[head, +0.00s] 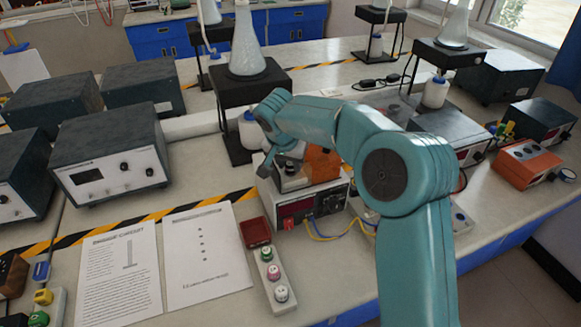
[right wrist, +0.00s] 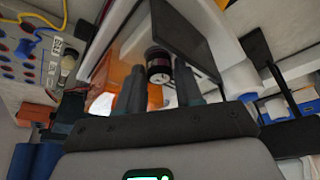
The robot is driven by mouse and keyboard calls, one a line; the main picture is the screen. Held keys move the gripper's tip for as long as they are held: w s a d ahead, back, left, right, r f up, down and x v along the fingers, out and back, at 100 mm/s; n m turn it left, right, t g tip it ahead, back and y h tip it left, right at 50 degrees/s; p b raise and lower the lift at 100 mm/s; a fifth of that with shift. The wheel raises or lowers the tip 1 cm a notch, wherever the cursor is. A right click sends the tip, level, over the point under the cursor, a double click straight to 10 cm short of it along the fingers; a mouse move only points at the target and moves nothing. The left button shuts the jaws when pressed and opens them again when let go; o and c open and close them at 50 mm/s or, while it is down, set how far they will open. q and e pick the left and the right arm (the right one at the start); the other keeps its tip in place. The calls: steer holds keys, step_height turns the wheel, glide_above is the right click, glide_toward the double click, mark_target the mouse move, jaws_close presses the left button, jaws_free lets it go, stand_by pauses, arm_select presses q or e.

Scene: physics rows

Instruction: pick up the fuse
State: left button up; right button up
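A small dark cylinder (right wrist: 158,66) with a pale band, which I take for the fuse, shows between the fingers in the right wrist view. My right gripper (right wrist: 158,80) is open, with one finger on each side of it and small gaps showing. In the head view my right gripper (head: 271,150) hangs over the left part of a white-fronted instrument (head: 299,208), close to a small dark and silver part (head: 291,169) on its top. The arm partly hides this spot. My left gripper is not in view.
An orange block (head: 322,163) sits on the instrument, close to the gripper; it shows in the wrist view (right wrist: 108,88) too. A black stand (head: 240,88) with a flask (head: 246,45) rises just behind. A button strip (head: 271,272) and paper sheets (head: 208,258) lie in front.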

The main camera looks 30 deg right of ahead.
steer(key=shift+s+f, duration=0.1)
steer(key=shift+f, duration=0.2)
steer(key=shift+c, duration=1.2)
steer(key=shift+w, duration=0.2)
jaws_close()
steer(key=shift+s, duration=0.15)
